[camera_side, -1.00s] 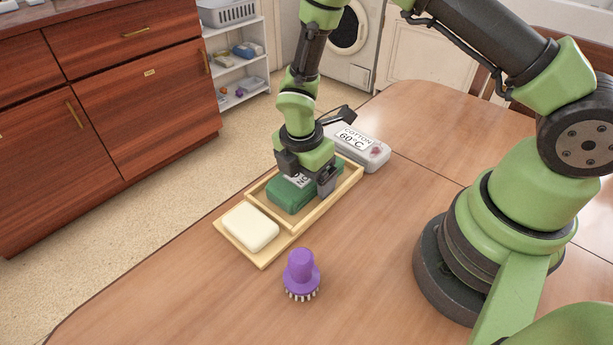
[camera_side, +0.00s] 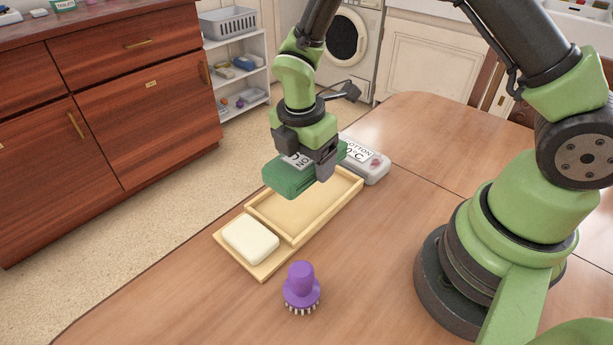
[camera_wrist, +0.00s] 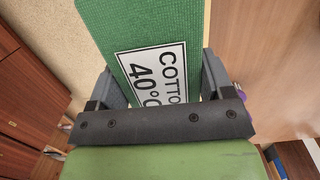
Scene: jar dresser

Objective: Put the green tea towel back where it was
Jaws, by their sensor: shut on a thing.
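The green tea towel (camera_side: 290,178) is a folded block with a white label. In the wrist view the towel (camera_wrist: 140,25) fills the space between the fingers, and its label (camera_wrist: 155,75) reads "COTTO" and "40°". My gripper (camera_side: 307,160) is shut on the towel and holds it above the wooden tray (camera_side: 318,208). The tray's large compartment below is empty. My gripper hides part of the towel and label in the side view.
A cream soap bar (camera_side: 250,238) lies in the tray's smaller, lower front section. A purple brush (camera_side: 301,288) stands on the table in front. A grey-white labelled bundle (camera_side: 368,160) lies just behind the tray. Wooden drawers (camera_side: 120,60) stand at left, a white shelf (camera_side: 240,75) beyond.

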